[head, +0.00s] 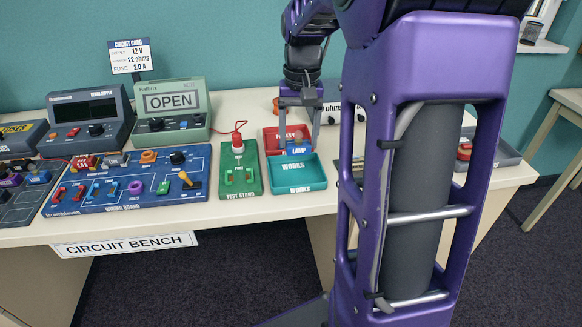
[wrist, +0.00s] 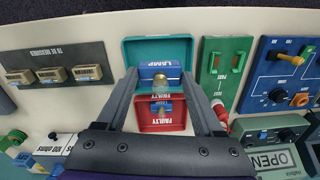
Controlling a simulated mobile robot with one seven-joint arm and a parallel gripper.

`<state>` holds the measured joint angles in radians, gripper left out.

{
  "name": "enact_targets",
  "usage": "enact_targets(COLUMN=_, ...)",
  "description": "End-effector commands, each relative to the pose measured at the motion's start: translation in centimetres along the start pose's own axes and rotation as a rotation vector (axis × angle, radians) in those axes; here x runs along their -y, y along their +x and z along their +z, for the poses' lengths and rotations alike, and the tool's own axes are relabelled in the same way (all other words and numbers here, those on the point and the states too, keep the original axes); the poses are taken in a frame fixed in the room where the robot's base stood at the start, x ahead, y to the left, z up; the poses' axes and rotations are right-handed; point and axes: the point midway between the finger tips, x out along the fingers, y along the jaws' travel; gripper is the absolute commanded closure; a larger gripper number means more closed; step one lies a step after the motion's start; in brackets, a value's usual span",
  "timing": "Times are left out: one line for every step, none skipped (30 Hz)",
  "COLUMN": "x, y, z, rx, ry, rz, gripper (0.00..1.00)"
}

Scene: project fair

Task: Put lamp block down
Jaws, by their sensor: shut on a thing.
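My gripper (head: 298,140) is shut on the blue lamp block (wrist: 160,73), which has a white LAMP label and a bulb. In the wrist view the block lies between the fingertips (wrist: 160,76) and over the teal WORKS tray (wrist: 130,50). In the head view the lamp block (head: 298,146) shows at the border of the teal tray (head: 301,188) and the red FAULTY tray (head: 270,140). I cannot tell whether it touches a tray. The red tray also shows in the wrist view (wrist: 162,126), with a small bluish thing inside, partly hidden.
A green test stand (head: 238,172) with a red-topped part stands left of the trays. A blue board (head: 125,188) and a green meter reading OPEN (head: 172,102) lie further left. A dark tray with several tan parts (wrist: 55,73) is on the other side.

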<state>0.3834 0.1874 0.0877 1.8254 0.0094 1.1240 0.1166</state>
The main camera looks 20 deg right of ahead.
Motion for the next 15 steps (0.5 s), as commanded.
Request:
enact_targets(x=-0.1, y=1.2, z=0.1, rx=0.005, ry=0.001, rz=0.001, gripper=0.95)
enact_targets(x=-0.1, y=1.8, z=0.1, rx=0.006, ry=0.001, rz=0.001, gripper=0.95)
enact_targets(x=-0.1, y=2.4, z=0.1, rx=0.005, ry=0.000, rz=0.001, gripper=0.95)
enact_targets(x=-0.1, y=2.9, z=0.1, rx=0.005, ry=0.000, rz=0.001, gripper=0.95)
enact_targets(x=-0.1, y=3.3, z=0.1, rx=0.004, ry=0.000, rz=0.001, gripper=0.95)
enact_targets(x=-0.1, y=3.8, z=0.1, rx=0.004, ry=0.000, rz=0.001, gripper=0.95)
enact_targets(x=-0.1, y=4.0, z=0.1, rx=0.005, ry=0.000, rz=0.001, gripper=0.95)
enact_targets(x=-0.1, y=4.3, z=0.1, rx=0.004, ry=0.000, rz=0.001, gripper=0.95)
enact_targets(x=-0.1, y=4.6, z=0.1, rx=0.003, ry=0.000, rz=0.001, gripper=0.95)
enact_targets(x=-0.1, y=4.9, z=0.1, rx=0.003, ry=0.000, rz=0.001, gripper=0.95)
enact_targets(x=-0.2, y=5.3, z=0.1, rx=0.004, ry=0.000, rz=0.001, gripper=0.95)
enact_targets(x=-0.2, y=6.0, z=0.1, rx=0.004, ry=0.000, rz=0.001, gripper=0.95)
enact_targets(x=-0.2, y=6.6, z=0.1, rx=0.005, ry=0.000, rz=0.001, gripper=0.95)
enact_targets(x=-0.2, y=7.2, z=0.1, rx=0.006, ry=0.000, rz=0.001, gripper=0.95)
enact_targets(x=-0.2, y=7.8, z=0.1, rx=0.005, ry=0.000, rz=0.001, gripper=0.95)
